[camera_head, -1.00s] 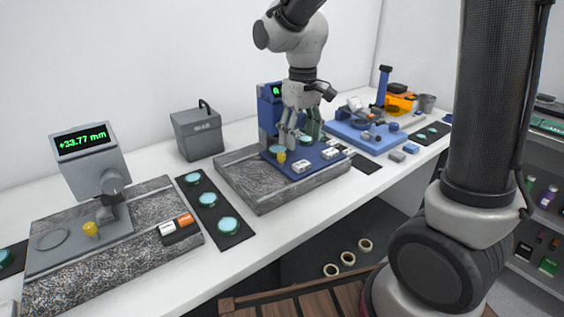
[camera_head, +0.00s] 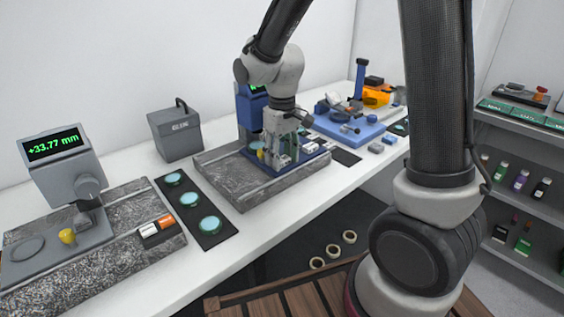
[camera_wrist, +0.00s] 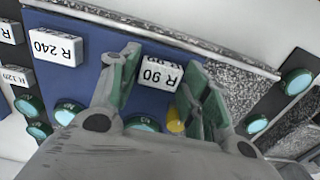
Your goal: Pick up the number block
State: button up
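A white number block marked R 90 (camera_wrist: 160,74) lies on the blue plate (camera_wrist: 85,95) in the wrist view. A second white block marked R 240 (camera_wrist: 58,47) lies to its left, clear of the fingers. My gripper (camera_wrist: 157,72) is open, with one green-padded finger on each side of the R 90 block and gaps visible. In the head view my gripper (camera_head: 284,160) is low over the blue instrument's plate, and it hides the block between its fingers. White blocks (camera_head: 312,147) show just right of it.
A yellow knob (camera_wrist: 175,120) stands close to the right finger. Green-rimmed discs (camera_wrist: 66,113) lie near my palm. In the head view, a grey granite slab (camera_head: 235,185) supports the blue instrument (camera_head: 250,108). A grey gauge (camera_head: 62,160) reads +33.77 mm at left.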

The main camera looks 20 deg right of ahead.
jog(key=shift+c, duration=1.4)
